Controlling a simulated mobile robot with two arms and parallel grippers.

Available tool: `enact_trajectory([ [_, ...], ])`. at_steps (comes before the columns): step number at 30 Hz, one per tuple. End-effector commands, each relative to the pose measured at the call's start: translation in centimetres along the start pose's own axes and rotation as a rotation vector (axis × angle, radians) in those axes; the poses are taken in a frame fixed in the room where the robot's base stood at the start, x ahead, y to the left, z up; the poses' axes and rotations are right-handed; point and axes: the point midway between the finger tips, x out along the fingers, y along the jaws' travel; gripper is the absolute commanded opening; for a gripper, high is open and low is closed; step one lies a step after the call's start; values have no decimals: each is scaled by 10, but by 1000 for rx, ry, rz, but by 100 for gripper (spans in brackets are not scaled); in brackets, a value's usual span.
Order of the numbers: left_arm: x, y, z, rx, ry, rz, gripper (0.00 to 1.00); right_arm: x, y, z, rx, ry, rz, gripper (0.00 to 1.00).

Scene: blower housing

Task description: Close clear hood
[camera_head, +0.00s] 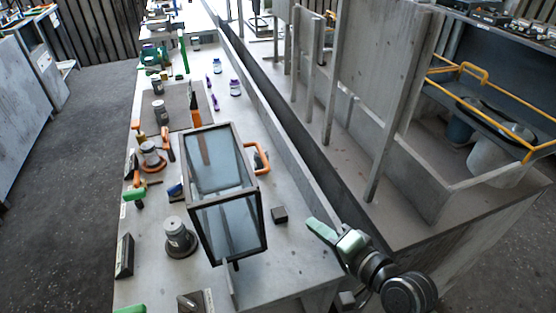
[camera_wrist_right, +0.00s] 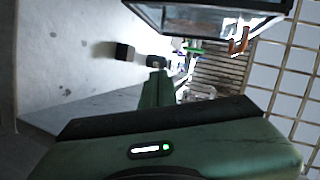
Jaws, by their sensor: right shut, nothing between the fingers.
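The clear hood (camera_head: 222,190) is a dark-framed box with clear panels, standing tilted over the middle of the bench. An orange handle (camera_head: 260,158) shows at its right side. In the right wrist view the hood (camera_wrist_right: 205,20) fills the top, with the orange handle (camera_wrist_right: 238,38) at its right. My right gripper (camera_head: 322,231) has green fingers that are shut and empty. It is apart from the hood, to its lower right, near the bench edge. In the right wrist view its fingers (camera_wrist_right: 157,88) point up toward the hood. My left gripper is not in view.
A small black block (camera_head: 279,214) lies between the hood and my right gripper. A grey stepped cylinder (camera_head: 179,238) stands left of the hood. Tools and bottles line the bench (camera_head: 290,262) farther back. A long raised wall (camera_head: 300,165) runs along the bench's right side.

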Motion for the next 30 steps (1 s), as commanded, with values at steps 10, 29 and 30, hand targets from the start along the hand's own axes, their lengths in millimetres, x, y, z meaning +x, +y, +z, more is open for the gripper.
enact_trajectory([
  [10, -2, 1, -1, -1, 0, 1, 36, 11, -84, -53, 437, 53, -343, 0],
  [29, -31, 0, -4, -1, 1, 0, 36, 105, -126, -49, 439, 50, -339, 0],
  [30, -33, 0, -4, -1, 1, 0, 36, 106, -128, -45, 438, 51, -339, 0],
])
